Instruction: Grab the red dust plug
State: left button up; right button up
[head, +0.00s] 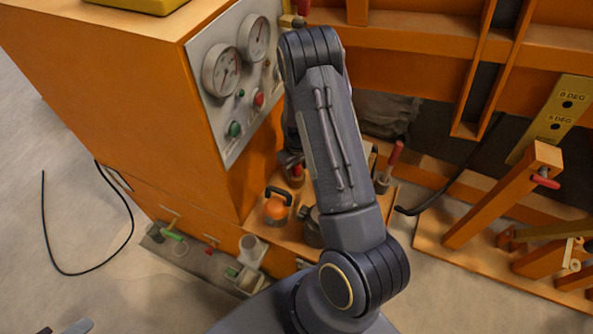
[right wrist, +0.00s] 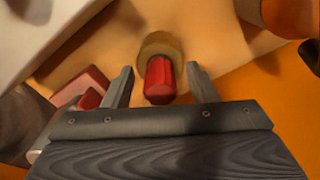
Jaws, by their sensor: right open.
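The red dust plug (right wrist: 158,80) shows in the right wrist view, with a tan round collar (right wrist: 160,45) at its far end. My right gripper (right wrist: 161,76) is open, with one finger on each side of the plug and a visible gap on both sides. In the head view my right gripper (head: 290,160) is mostly hidden behind my forearm, beside the orange cabinet. A small red piece (head: 297,172) shows just below it, partly covered.
The cabinet (head: 120,90) carries a gauge panel (head: 215,110) close by the right gripper. An orange object with a black handle (head: 276,208) stands on the ledge, left of my forearm. A red-handled item (head: 389,165) stands to its right. A black cable (head: 75,272) lies on the floor.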

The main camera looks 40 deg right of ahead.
jog(key=c, duration=1)
